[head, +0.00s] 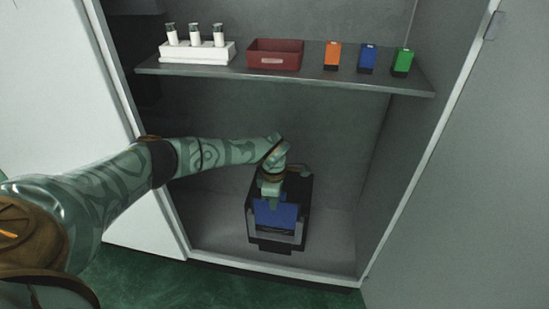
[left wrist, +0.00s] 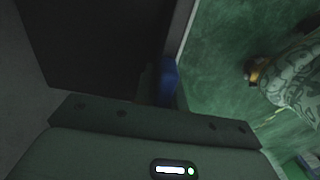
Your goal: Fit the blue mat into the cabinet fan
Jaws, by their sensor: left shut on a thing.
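The blue mat (head: 276,216) shows as a flat blue piece at the dark cabinet fan (head: 276,247), which stands on the cabinet floor. My left gripper (head: 270,194) reaches down from above, shut on the mat at its upper edge. The mat lies within the outline of the fan's front part; I cannot tell whether it is seated or just above it. In the left wrist view a blue edge (left wrist: 168,82) shows beside a large dark surface; the fingertips are hard to make out there. My right gripper is out of view.
The cabinet shelf (head: 290,81) above carries a white rack (head: 197,52) with three bottles, a red bin (head: 275,54), and orange (head: 332,55), blue (head: 367,58) and green (head: 402,62) blocks. The cabinet floor (head: 335,235) is clear right of the fan. Open doors flank the cabinet.

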